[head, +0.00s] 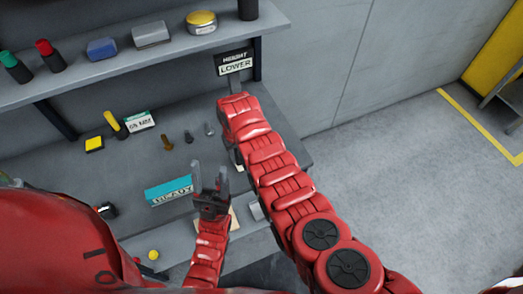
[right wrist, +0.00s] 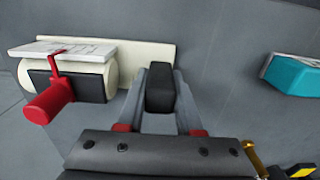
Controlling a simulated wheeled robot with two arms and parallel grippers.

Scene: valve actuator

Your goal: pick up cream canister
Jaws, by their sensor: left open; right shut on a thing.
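A round tin with a yellow lid and pale body (head: 201,23) stands on the upper shelf. In the right wrist view, a cream cylinder (right wrist: 108,82) with a dark band and a red handle (right wrist: 47,103) lies against a cream plate (right wrist: 150,51). I cannot tell which of them is the cream canister. My right gripper (right wrist: 160,80) is shut on a dark block (right wrist: 160,92) beside the cream cylinder. My left gripper (head: 211,182) is open and empty above the bench front.
The upper shelf (head: 75,85) holds bottles and boxes. A HEIGHT LOWER sign (head: 235,63) stands by the right arm. The bench (head: 100,185) carries a teal READY sign (head: 168,190), a yellow-handled tool (head: 115,124) and small metal parts. Open floor (head: 420,180) lies right.

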